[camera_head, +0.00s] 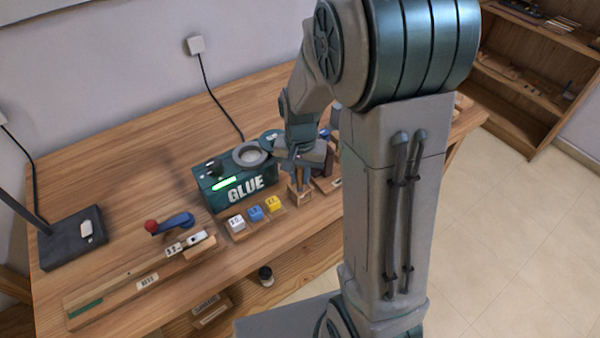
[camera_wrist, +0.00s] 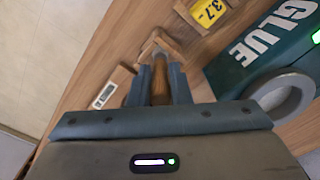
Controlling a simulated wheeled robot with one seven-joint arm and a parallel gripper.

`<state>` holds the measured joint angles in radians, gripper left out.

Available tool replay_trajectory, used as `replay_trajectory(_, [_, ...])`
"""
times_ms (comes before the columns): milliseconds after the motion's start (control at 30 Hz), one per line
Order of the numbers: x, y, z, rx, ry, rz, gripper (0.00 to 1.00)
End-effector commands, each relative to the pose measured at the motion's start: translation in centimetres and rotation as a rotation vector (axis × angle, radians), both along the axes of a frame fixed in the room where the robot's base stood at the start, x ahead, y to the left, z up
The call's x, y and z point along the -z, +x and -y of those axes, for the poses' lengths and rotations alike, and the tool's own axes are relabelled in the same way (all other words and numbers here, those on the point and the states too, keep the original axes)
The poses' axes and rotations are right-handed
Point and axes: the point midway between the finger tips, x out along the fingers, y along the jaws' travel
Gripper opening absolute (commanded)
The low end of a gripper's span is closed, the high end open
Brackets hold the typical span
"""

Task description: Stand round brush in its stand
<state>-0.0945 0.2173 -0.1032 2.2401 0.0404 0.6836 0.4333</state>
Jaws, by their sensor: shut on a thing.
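My gripper (camera_wrist: 163,78) is shut on the round brush (camera_wrist: 160,88), whose brown wooden handle shows between the two fingers in the wrist view. The brush's greyish lower part points at a small wooden stand (camera_wrist: 150,47). In the head view, my gripper (camera_head: 298,166) is directly over the wooden stand (camera_head: 304,198), at the table's front side, right of the glue box. The brush's lower end is at the stand's opening, but I cannot tell how deep it sits. The fingers and stand hide most of the brush.
The green glue box (camera_head: 237,185) with its grey ring is close to my gripper's left in the head view. White, blue and yellow blocks (camera_head: 256,213) sit on a wooden rack in front of it. A labelled wooden block (camera_wrist: 106,92) lies beside the stand.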

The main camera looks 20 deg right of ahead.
Motion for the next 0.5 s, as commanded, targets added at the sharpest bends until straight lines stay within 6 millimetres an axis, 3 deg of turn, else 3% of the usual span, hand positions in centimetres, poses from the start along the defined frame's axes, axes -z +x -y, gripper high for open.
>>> replay_trajectory(200, [-0.01, 0.0, 0.0, 0.0, 0.0, 0.0, 0.0])
replay_trajectory(233, [-0.01, 0.0, 0.0, 0.0, 0.0, 0.0, 0.23])
replay_trajectory(300, [-0.01, 0.0, 0.0, 0.0, 0.0, 0.0, 0.42])
replay_trajectory(500, [-0.02, 0.01, 0.0, 0.0, 0.0, 0.0, 0.43])
